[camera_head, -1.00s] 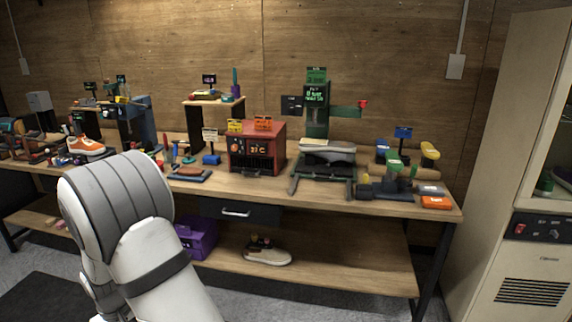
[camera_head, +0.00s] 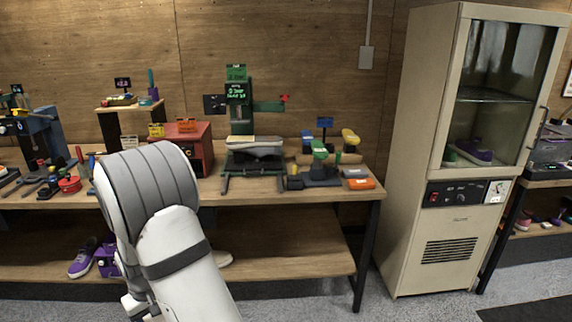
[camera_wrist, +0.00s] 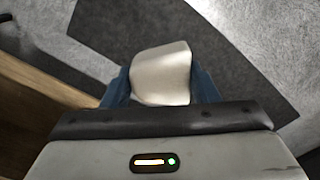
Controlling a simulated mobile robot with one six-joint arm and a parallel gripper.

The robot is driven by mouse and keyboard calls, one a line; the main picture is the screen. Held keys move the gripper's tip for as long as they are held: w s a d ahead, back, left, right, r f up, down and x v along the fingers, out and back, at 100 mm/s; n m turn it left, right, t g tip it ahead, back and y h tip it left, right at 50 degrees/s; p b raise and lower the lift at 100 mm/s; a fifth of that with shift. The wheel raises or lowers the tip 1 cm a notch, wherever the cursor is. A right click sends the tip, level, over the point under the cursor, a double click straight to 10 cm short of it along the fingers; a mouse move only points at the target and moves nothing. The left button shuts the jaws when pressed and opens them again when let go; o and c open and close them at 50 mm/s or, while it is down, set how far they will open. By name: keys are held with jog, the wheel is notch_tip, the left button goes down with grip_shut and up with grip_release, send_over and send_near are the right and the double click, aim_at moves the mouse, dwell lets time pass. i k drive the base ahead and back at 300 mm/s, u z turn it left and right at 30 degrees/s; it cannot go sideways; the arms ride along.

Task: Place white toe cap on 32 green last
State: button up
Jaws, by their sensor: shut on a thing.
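In the wrist view my gripper (camera_wrist: 160,88) is shut on the white toe cap (camera_wrist: 161,72), with a blue finger on each side of it. The cap is off-white and is held over the grey floor and a dark mat, clear of the bench. In the head view my arm is in front, but the gripper and the cap cannot be made out.
The wooden bench (camera_head: 275,192) carries a green press (camera_head: 238,105), a red box (camera_head: 203,150) and an orange box (camera_head: 362,183). A beige cabinet (camera_head: 405,150) with a glass door stands right of the bench, holding shoes. Grey floor lies between them and me.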

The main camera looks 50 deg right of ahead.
aim_at(319, 148)
jog(key=z, duration=0.1)
jog(key=i, duration=0.15)
jog(key=z, duration=1.5)
